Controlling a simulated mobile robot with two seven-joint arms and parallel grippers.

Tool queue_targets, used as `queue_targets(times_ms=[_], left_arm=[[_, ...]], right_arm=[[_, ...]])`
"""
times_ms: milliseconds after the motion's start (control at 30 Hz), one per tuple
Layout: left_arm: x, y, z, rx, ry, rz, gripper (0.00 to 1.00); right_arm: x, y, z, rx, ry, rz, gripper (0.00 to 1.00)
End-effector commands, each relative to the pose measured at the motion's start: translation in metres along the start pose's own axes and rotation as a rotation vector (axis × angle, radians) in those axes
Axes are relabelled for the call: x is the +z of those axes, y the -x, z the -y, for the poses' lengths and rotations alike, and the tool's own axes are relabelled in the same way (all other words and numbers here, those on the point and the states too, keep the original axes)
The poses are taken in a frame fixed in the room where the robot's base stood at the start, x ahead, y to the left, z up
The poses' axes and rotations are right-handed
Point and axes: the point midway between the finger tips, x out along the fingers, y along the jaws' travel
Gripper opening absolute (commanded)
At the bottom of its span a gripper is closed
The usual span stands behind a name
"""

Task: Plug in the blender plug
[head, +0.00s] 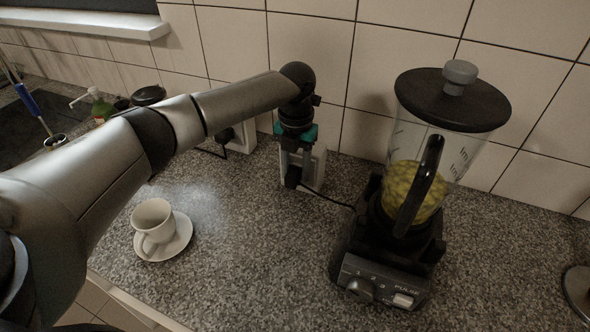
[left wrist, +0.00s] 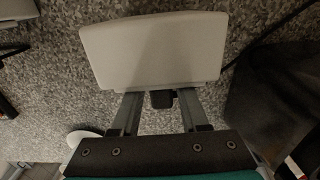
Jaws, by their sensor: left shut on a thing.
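The black blender plug (head: 292,178) is low at the fingertips of my left gripper (head: 297,160), in front of a white socket block (head: 317,168) on the worktop. My left gripper points down and is shut on the plug. In the left wrist view a black block, likely the plug (left wrist: 162,98), shows between the fingers at the near edge of the white block (left wrist: 150,50), which hides the fingertips. I cannot tell whether its pins are in the socket. The black cord (head: 330,199) runs right to the blender (head: 385,250). My right gripper is out of view.
A second white block (head: 242,138) with a black plug and cord stands left along the tiled wall. A white cup (head: 153,218) on a saucer (head: 178,240) is at front left. Bottles and a dark sink are farther left. The worktop's front middle is clear.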

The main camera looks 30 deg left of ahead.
Motion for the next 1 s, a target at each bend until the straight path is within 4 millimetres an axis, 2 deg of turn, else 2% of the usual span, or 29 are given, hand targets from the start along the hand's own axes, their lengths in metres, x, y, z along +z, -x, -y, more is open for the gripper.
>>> queue_targets(times_ms=[667, 700, 867, 1000], left_arm=[[0.012, 0.005, 0.0, -0.003, 0.0, 0.02, 0.0], [0.013, 0.005, 0.0, -0.003, 0.0, 0.021, 0.48], [0.013, 0.005, 0.0, -0.004, 0.001, 0.021, 0.66], [0.013, 0.015, 0.0, -0.003, 0.001, 0.022, 0.79]], right_arm=[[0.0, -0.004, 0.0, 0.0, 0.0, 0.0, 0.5], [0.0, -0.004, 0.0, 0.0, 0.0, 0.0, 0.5], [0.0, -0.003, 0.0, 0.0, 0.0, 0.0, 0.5], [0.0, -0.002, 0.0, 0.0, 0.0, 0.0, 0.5]])
